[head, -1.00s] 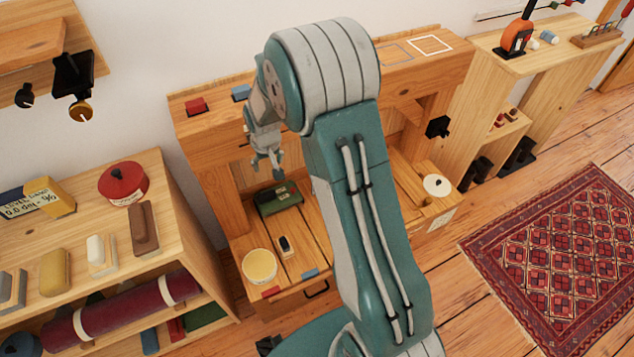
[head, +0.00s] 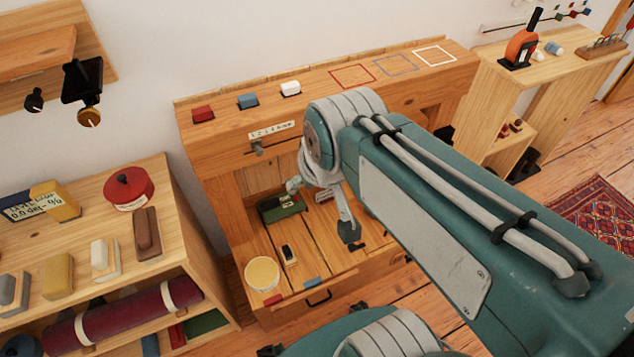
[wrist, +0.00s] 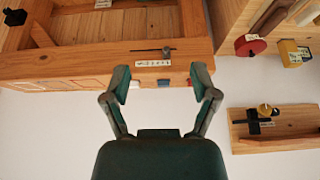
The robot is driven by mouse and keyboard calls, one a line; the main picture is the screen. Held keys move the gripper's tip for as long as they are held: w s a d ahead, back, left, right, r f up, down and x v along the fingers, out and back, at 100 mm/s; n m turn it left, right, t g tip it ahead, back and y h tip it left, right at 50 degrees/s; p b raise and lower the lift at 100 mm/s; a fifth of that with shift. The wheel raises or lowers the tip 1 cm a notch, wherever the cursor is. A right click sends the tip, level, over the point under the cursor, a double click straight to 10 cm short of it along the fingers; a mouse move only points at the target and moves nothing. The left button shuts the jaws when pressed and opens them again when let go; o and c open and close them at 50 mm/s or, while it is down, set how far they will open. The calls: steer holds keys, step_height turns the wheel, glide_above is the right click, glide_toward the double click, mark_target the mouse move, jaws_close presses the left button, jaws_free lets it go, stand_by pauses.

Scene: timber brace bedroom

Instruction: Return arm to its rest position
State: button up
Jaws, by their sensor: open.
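My teal and grey arm reaches in from the lower right of the head view, bent at a rounded joint in front of the wooden bench (head: 225,160). My gripper (head: 322,208) hangs below that joint, partly hidden by my arm, over the bench's lower worktop. In the wrist view my gripper (wrist: 162,78) has its two fingers spread wide with nothing between them. The wrist picture looks inverted, with the bench edge and its numbered label (wrist: 153,63) beyond the fingers.
A green box (head: 282,208) and yellow-topped pot (head: 262,273) stand on the worktop. A loaded shelf (head: 180,230) is left; a patterned rug (head: 600,215) lies right on open floor.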

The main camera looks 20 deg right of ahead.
steer(key=s, duration=0.3)
steer(key=shift+s+r, duration=0.1)
steer(key=shift+s, duration=0.15)
stand_by(1.1)
